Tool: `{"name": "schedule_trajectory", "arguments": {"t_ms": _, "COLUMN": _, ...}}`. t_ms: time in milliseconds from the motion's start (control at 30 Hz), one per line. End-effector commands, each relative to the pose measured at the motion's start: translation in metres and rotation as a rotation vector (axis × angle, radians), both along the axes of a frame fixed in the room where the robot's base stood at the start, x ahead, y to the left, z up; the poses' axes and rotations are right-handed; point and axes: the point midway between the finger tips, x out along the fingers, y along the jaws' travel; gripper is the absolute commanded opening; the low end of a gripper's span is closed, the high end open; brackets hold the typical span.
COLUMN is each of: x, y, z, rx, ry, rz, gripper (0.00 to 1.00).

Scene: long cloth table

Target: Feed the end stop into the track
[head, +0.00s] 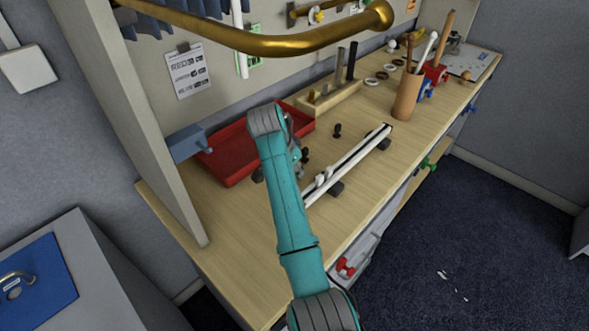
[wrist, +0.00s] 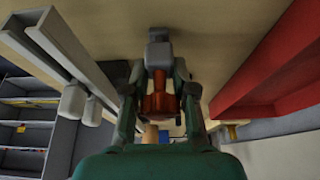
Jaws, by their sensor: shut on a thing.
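The white track (head: 350,162) lies along the front of the table on dark supports; in the wrist view its pale rail (wrist: 62,45) is at the upper left. Two small white pieces (head: 321,179) sit at its near end and also show in the wrist view (wrist: 74,100). My gripper (wrist: 160,88) is shut on a small piece with a grey head and copper-brown body, which looks like the end stop (wrist: 159,52). In the head view my gripper (head: 297,158) is mostly hidden behind my teal arm, between the red tray and the track.
The red tray (head: 226,160) lies left of my gripper. A small dark knob (head: 337,130) stands on the table behind the track. A wooden block with upright bars (head: 325,100) and a brown cup of tools (head: 407,97) stand farther back. A brass rail (head: 270,45) crosses above.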

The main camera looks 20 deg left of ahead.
Motion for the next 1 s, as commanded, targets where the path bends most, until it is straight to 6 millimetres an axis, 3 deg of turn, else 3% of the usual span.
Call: {"name": "schedule_trajectory", "arguments": {"t_ms": 1000, "x": 0.000, "y": 0.000, "z": 0.067, "rx": 0.001, "ry": -0.002, "rz": 0.001, "gripper": 0.00}}
